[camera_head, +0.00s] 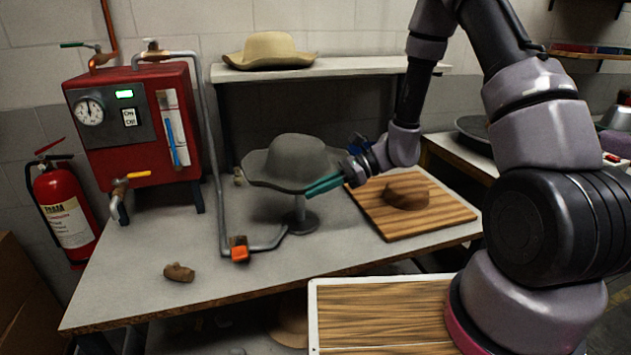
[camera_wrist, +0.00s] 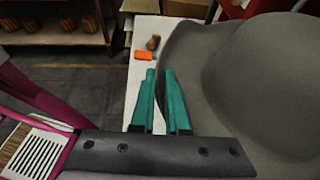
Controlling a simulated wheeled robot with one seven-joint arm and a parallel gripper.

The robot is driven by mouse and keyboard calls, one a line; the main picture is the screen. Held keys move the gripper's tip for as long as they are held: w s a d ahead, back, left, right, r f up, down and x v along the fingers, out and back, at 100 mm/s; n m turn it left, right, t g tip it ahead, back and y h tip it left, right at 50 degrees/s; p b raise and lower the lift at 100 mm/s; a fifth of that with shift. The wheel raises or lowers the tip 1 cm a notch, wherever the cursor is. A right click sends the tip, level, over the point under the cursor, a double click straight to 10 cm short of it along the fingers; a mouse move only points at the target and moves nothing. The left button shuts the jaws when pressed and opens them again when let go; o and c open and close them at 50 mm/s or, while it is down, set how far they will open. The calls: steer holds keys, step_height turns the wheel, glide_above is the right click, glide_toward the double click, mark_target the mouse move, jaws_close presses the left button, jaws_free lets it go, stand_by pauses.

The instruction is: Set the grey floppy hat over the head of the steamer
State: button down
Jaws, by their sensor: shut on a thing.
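The grey floppy hat (camera_head: 296,160) is over the steamer's stand (camera_head: 299,212) in the head view, crown up and roughly level. The stem and round base show below the brim; the steamer's head is hidden, so I cannot tell whether the hat rests on it. My gripper (camera_head: 325,185) has teal fingers at the brim's right front edge. In the wrist view the hat (camera_wrist: 270,75) fills the right side, and my gripper (camera_wrist: 160,75) is shut on its brim near the edge, the fingers narrowly apart.
A red boiler (camera_head: 140,165) with a pipe stands at the left. An orange valve (camera_head: 240,250) and a small brown lump (camera_head: 179,272) lie on the table (camera_head: 130,290). A wooden board (camera_head: 440,222) bears a brown block at the right. A straw hat (camera_head: 269,50) sits on the shelf behind.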

step_height(320, 180, down, 6)
steer(key=shift+f, duration=0.15)
stand_by(0.6)
steer(key=shift+f, duration=0.55)
stand_by(0.7)
steer(key=c, duration=0.8)
jaws_free()
steer(key=shift+c, duration=0.2)
steer(key=v, duration=1.1)
